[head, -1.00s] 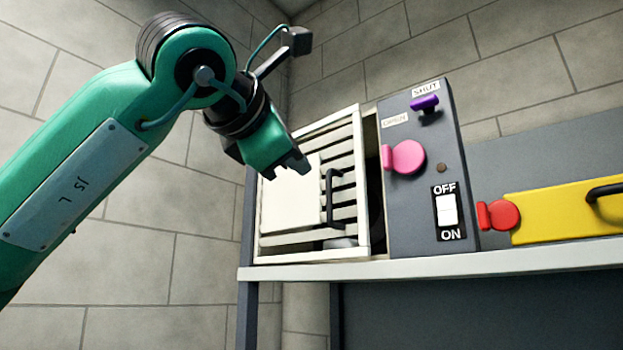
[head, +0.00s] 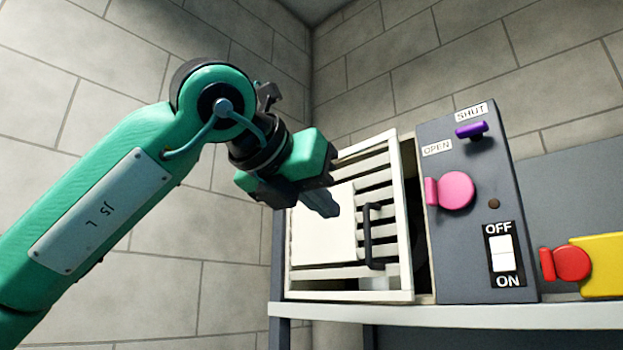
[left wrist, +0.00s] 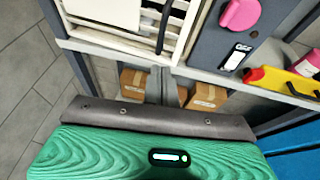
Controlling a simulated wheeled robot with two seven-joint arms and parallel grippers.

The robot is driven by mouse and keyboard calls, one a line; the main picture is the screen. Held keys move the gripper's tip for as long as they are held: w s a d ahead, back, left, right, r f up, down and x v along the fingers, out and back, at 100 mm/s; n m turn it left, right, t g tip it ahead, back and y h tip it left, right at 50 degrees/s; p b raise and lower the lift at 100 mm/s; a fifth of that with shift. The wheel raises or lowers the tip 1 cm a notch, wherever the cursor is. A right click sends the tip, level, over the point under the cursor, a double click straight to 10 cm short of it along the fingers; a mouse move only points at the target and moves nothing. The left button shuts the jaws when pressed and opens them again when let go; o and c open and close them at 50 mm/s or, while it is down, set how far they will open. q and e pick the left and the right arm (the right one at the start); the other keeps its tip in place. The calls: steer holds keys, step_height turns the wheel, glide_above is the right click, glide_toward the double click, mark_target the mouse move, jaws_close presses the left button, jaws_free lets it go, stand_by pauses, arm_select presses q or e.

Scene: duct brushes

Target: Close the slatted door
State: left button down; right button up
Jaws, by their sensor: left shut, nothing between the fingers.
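The slatted door (head: 376,277) is a white frame with horizontal slats, a plain white panel and a black handle (head: 369,237). It stands a little ajar, with a dark gap along its right edge beside the grey panel (head: 470,225). My left gripper (head: 322,203) is in front of the door's white panel, left of the handle, with its fingers shut and empty. I cannot tell whether it touches the door. My right gripper is not in view.
The grey panel carries a pink knob (head: 456,190), a purple latch (head: 471,130) by the SHUT label and a white switch (head: 502,253). Cardboard boxes (left wrist: 207,97) stand below the white shelf (head: 400,314).

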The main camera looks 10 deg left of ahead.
mark_target(366, 237)
arm_select(q)
steer(key=p+x, duration=0.1)
steer(key=x, duration=0.1)
steer(key=p+x, duration=0.1)
steer(key=x, duration=0.2)
steer(key=r+p+x, duration=0.1)
steer(key=p+x, duration=0.1)
steer(key=shift+w+d, duration=0.15)
steer(key=shift+w, duration=0.3)
steer(key=shift+w+d+f+p, duration=0.1)
steer(key=shift+w+d+p, duration=0.2)
steer(key=shift+w+p, duration=0.15)
steer(key=shift+w+d+f, duration=0.15)
steer(key=shift+w, duration=0.1)
